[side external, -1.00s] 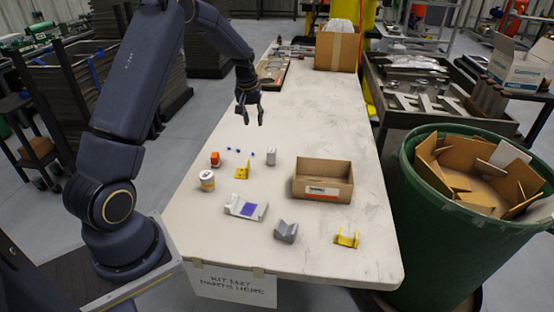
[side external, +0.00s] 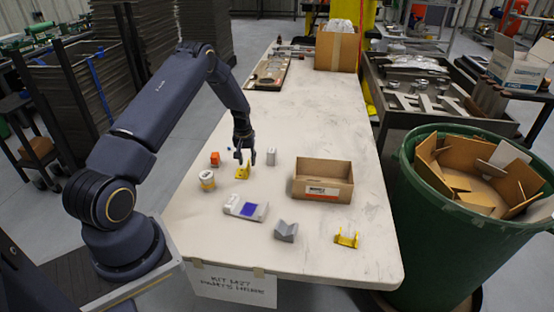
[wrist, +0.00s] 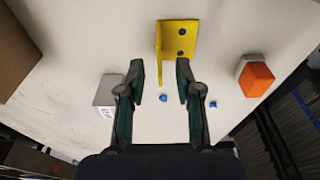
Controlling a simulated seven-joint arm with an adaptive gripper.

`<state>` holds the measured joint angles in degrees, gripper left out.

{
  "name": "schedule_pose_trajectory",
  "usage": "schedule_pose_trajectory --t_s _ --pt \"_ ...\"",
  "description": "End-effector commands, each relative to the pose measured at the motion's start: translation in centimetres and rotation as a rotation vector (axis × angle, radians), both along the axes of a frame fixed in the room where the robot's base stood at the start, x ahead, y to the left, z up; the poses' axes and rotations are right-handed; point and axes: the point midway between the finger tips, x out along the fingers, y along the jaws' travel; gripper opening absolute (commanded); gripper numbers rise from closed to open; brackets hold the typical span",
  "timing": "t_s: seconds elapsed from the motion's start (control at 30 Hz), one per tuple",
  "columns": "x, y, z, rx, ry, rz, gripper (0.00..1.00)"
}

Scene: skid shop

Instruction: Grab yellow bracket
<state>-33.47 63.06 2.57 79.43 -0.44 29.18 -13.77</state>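A yellow L-shaped bracket (side external: 242,173) with two dark holes stands on the table. It also shows in the wrist view (wrist: 180,42), at the top centre, just beyond my fingertips. My gripper (side external: 245,159) is low over the table, right at the bracket in the side view. In the wrist view my gripper (wrist: 160,68) is open and empty, its two fingers apart, with the bracket's upright flange lined up with the gap. I cannot tell whether a finger touches it. A second yellow part (side external: 346,238), U-shaped, lies near the table's front right.
An orange-and-grey block (wrist: 254,76), a grey block (wrist: 108,94) and small blue pieces (wrist: 163,98) are close around.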

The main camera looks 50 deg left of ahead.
Motion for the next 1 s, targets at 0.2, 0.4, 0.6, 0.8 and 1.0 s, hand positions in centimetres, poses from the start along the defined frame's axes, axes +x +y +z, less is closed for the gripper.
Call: schedule_pose_trajectory --t_s 0.2,0.4,0.6,0.8,1.0 --pt "0.3 0.3 -3.3 -0.001 0.001 0.0 0.34" --pt "0.4 0.4 -3.7 0.0 0.0 0.0 0.34" --pt "0.4 0.4 -3.7 0.0 0.0 0.0 0.23" --pt "0.4 0.4 -3.7 0.0 0.0 0.0 0.02" --pt "0.4 0.4 -3.7 0.0 0.0 0.0 0.0"
